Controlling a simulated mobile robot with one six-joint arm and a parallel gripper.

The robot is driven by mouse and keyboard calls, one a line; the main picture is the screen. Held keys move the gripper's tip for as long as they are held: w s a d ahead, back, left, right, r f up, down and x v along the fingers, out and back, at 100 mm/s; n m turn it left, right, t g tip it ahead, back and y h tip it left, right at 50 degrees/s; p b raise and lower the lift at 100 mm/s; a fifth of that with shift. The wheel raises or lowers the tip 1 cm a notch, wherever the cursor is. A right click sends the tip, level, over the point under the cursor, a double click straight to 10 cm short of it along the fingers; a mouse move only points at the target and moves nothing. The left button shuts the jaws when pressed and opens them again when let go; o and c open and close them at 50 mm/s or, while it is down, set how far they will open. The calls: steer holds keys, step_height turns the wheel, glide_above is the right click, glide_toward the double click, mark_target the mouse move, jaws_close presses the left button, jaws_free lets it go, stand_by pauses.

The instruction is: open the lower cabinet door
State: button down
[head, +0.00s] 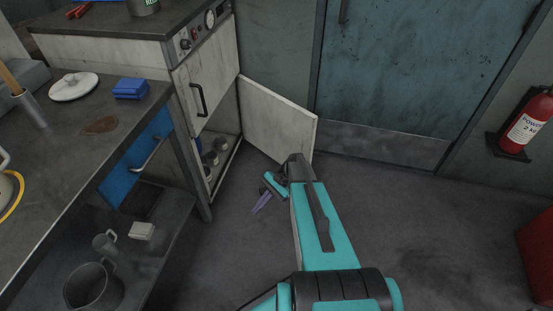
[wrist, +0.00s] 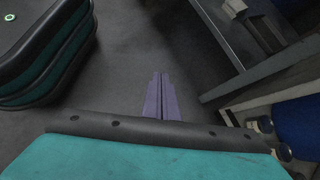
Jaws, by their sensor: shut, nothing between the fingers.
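The lower cabinet door (head: 278,120) is a pale, stained panel. In the head view it stands swung wide open, out to the right of the cabinet (head: 203,75). The opening shows several cans (head: 210,158) on the cabinet floor. My gripper (head: 261,204) is low over the floor, in front of the opening and left of the door's free edge, apart from both. Its purple fingers (wrist: 160,78) are together and empty in the wrist view. The door's handle is not visible; my arm covers part of the door's lower edge.
A workbench (head: 60,165) with a blue drawer (head: 138,158) and a lower shelf of pots stands left. The upper cabinet front has a black handle (head: 198,99). A blue-grey door (head: 415,75) and fire extinguisher (head: 525,122) are at the right.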

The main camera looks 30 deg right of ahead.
steer(key=s+a+r+n+g+h+p, duration=0.4)
steer(key=s+a+r+n+p, duration=0.35)
steer(key=s+a+p, duration=0.4)
steer(key=s+r+n+g+h+p, duration=0.1)
steer(key=s+r+n+h+p, duration=0.4)
steer(key=s+r+n+p, duration=0.3)
steer(key=s+a+r+p, duration=0.1)
steer(key=s+r+p, duration=0.3)
steer(key=s+p, duration=0.1)
steer(key=shift+s+r+h+p, duration=0.15)
steer(key=shift+s+h+p, duration=0.25)
steer(key=shift+p, duration=0.15)
